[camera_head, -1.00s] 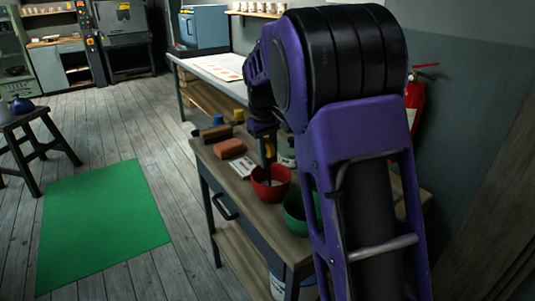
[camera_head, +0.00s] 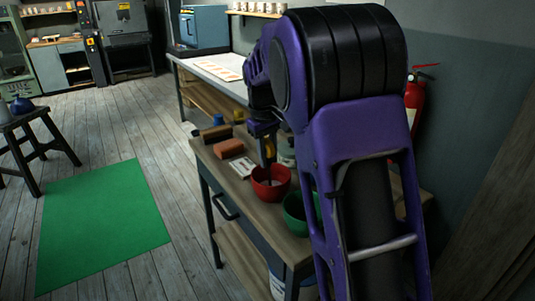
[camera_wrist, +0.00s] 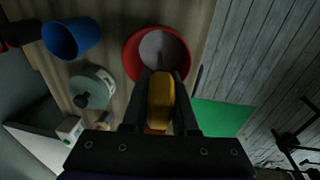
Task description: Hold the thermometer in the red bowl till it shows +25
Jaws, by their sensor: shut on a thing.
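The red bowl (camera_head: 271,184) stands on the wooden worktable and holds something pale; it also shows in the wrist view (camera_wrist: 134,60). My gripper (camera_head: 266,146) is above the bowl, pointing down. In the wrist view my gripper (camera_wrist: 160,86) is shut on a yellow handle, the thermometer (camera_wrist: 160,103). In the head view a thin part of the thermometer (camera_head: 269,170) reaches down to the bowl's opening. How deep its tip sits I cannot tell. No reading is legible in either view.
A green bowl (camera_head: 296,214) stands close to the right of the red one. A reddish-brown block (camera_head: 229,148) and a white card (camera_head: 242,167) lie behind. The wrist view shows a blue cup (camera_wrist: 70,39) and a grey-green lidded jar (camera_wrist: 93,88). A green mat (camera_head: 100,225) lies on the floor.

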